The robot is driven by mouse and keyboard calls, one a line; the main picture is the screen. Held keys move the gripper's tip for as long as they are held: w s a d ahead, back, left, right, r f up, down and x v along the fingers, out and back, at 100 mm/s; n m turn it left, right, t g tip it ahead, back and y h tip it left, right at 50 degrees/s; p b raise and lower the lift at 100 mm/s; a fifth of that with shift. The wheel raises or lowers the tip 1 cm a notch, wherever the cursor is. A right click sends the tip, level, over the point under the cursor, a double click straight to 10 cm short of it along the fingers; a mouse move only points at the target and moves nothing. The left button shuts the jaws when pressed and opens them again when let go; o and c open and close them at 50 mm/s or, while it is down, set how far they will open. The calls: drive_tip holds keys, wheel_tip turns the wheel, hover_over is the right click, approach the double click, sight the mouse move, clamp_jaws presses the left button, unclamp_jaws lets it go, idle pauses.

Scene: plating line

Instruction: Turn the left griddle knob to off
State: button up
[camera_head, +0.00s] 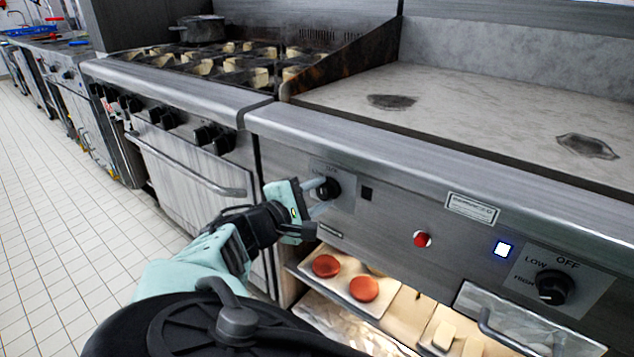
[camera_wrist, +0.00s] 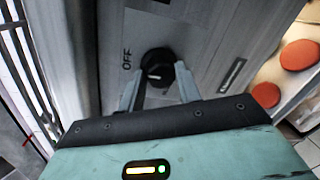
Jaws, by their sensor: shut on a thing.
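The left griddle knob (camera_head: 328,187) is a round black knob on the steel front panel, near the griddle's left end. My gripper (camera_head: 318,196) reaches it from the left and is shut on it. In the wrist view, the two pale fingers stand on either side of the knob (camera_wrist: 158,62). The word OFF shows beside the knob, to its left in that view. A short white mark shows on the knob's face on the side near my gripper, not toward OFF.
The right griddle knob (camera_head: 551,286) has a lit white indicator (camera_head: 502,249) and a red button (camera_head: 422,240) to its left. Below the panel, a shelf holds a tray (camera_head: 337,285) with red round items. A stove (camera_head: 190,95) with several black knobs stands left.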

drive_tip(key=shift+d+f, duration=0.1)
drive_tip(key=shift+d, duration=0.15)
drive_tip(key=o, duration=1)
drive_tip(key=shift+w, duration=0.1)
drive_tip(key=shift+c, duration=0.2)
drive_tip(key=shift+a, duration=0.1)
drive_tip(key=shift+a, duration=0.15)
drive_tip(key=p+v, duration=0.3)
drive_tip(key=v, duration=1.4)
drive_tip(key=shift+a, duration=0.1)
